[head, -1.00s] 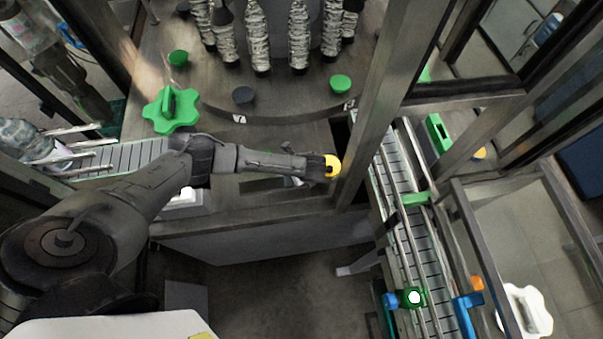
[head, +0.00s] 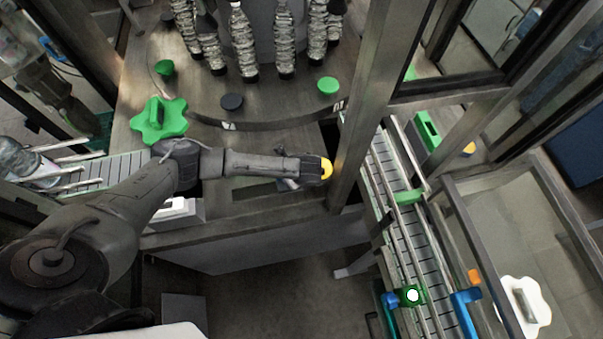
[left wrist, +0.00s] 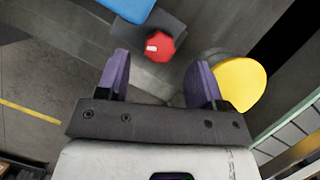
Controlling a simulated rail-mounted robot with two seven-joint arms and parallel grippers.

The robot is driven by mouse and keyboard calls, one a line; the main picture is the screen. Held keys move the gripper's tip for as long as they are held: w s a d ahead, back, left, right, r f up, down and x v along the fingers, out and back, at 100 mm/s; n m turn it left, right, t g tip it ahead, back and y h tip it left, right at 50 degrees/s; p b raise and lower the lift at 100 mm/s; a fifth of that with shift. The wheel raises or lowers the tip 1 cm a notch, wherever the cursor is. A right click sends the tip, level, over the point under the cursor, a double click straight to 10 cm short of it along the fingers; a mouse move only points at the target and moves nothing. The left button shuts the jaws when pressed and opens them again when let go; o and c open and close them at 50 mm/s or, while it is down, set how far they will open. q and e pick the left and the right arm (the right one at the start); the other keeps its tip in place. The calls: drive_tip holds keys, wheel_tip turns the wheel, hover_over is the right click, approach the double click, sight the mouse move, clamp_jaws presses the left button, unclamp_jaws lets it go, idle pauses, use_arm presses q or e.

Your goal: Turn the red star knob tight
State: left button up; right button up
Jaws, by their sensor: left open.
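The red star knob (left wrist: 160,47) shows in the left wrist view, above the middle, with a small white mark on its face. It sits on a dark grey mount and is hidden in the head view. My left gripper (left wrist: 160,80) is open, its two purple-padded fingers apart with nothing between them. The knob lies beyond the fingertips, roughly in line with the gap. In the head view my left gripper (head: 302,179) is beside the grey post at the machine's front edge. My right gripper is in neither view.
A yellow rounded part (left wrist: 240,83) is close beside the right finger; it also shows in the head view (head: 326,169). A blue part (left wrist: 130,10) is above the knob. A grey post (head: 362,100) and a conveyor (head: 405,220) stand right of the gripper.

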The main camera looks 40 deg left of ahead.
use_arm(q)
drive_tip(key=b+v, duration=0.1)
drive_tip(key=v, duration=0.9)
use_arm(e)
drive_tip(key=shift+d+f, duration=0.15)
drive_tip(key=shift+f, duration=0.65)
use_arm(q)
drive_tip(key=shift+d, duration=0.1)
